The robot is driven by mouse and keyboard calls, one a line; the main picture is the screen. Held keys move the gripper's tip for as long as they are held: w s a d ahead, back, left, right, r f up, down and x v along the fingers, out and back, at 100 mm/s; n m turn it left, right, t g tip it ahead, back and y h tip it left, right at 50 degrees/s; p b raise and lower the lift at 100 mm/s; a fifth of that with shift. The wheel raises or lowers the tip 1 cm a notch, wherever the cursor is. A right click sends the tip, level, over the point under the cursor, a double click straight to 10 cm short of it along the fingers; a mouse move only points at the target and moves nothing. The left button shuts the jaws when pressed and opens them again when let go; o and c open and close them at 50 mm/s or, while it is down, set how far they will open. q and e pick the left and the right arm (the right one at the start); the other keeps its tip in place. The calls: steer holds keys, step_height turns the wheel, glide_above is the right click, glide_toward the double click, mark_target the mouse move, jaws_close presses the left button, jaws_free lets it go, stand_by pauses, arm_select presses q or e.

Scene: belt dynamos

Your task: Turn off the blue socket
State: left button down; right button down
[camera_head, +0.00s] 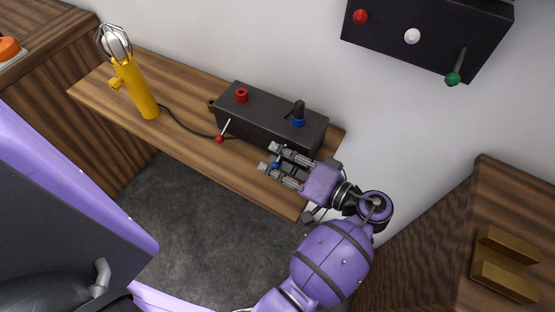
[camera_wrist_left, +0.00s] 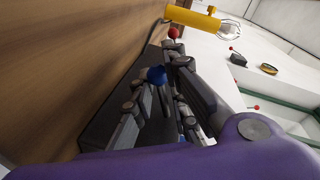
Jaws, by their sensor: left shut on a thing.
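A black socket box (camera_head: 262,122) sits on a wooden shelf. The blue socket (camera_head: 298,122) is on its top at the right, with a black plug (camera_head: 299,107) standing in it. The blue-knobbed lever (camera_head: 276,165) is at the box's front, mostly hidden by my left gripper (camera_head: 270,160). That gripper is shut on the lever, its fingers on both sides of the blue knob. In the left wrist view the blue knob (camera_wrist_left: 156,75) shows between the fingers. My right gripper is not in view.
A red socket (camera_head: 241,95) and a red-knobbed lever (camera_head: 220,138) are at the box's left. A dark wall panel (camera_head: 430,38) hangs above, right.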

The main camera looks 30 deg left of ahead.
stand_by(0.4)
arm_select(q)
steer(key=c, duration=1.9)
jaws_free()
steer(key=shift+d, duration=0.1)
steer(key=shift+o, duration=0.2)
steer(key=shift+d, duration=0.1)
steer(key=v, duration=1.1)
steer(key=shift+d, duration=0.4)
